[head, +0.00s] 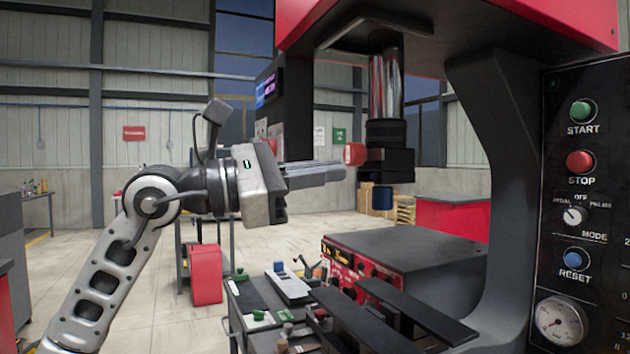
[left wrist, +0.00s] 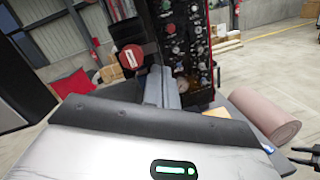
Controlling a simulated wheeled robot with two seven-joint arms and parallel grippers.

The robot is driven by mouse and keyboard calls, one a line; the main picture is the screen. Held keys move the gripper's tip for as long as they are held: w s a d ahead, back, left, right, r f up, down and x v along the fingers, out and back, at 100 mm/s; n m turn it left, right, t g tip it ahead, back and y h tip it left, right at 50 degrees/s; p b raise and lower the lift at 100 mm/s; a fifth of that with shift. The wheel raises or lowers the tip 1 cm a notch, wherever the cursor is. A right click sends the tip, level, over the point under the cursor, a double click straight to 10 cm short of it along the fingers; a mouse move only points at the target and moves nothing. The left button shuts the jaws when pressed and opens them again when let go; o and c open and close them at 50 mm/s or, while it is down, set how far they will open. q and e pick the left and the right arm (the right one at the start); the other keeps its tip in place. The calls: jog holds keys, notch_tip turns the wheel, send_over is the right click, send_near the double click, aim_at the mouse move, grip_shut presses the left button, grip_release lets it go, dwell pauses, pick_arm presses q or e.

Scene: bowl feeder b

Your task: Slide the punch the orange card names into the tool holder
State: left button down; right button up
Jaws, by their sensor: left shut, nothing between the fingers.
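The black tool holder (head: 388,165) hangs below the press ram. A red-ended knob (head: 355,154) sticks out of its left side, and a short dark blue cylinder (head: 382,198) shows at its underside. My left gripper (head: 335,171) is shut and empty, its fingertips beside the holder just below the knob; I cannot tell whether they touch it. In the left wrist view the shut fingers (left wrist: 160,88) point at the holder area, with a red round face (left wrist: 131,57) close to their left. The orange card cannot be made out.
Below the holder lie a dark press block (head: 405,250) and two dark bars (head: 400,308). A tray at the lower middle holds small parts with blue (head: 279,267) and green (head: 258,315) tops. The control panel (head: 580,200) stands at the right.

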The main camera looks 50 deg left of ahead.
aim_at(377, 186)
pick_arm(q)
jog(key=w+y, duration=0.1)
jog(key=w+a+f+y+p, duration=0.1)
jog(key=w, duration=0.1)
jog(key=w+f+y, duration=0.1)
jog(key=w, duration=0.1)
jog(key=shift+w+a+p, duration=0.2)
jog(key=shift+a+p, duration=0.1)
jog(key=shift+w+d+f, duration=0.1)
jog(key=shift+w+d, duration=0.1)
jog(key=shift+w, duration=0.45)
jog(key=shift+w+d, duration=0.1)
jog(key=shift+w, duration=0.1)
pick_arm(e)
jog(key=shift+s+d+r, duration=0.15)
jog(key=shift+d, duration=0.1)
pick_arm(q)
jog(key=shift+w, duration=0.25)
pick_arm(e)
jog(key=shift+a+r, duration=0.1)
jog(key=shift+r, duration=0.05)
pick_arm(q)
jog(key=b+v, duration=0.1)
jog(key=v, duration=0.2)
pick_arm(e)
jog(key=shift+w+f, duration=0.2)
jog(key=shift+f, duration=0.55)
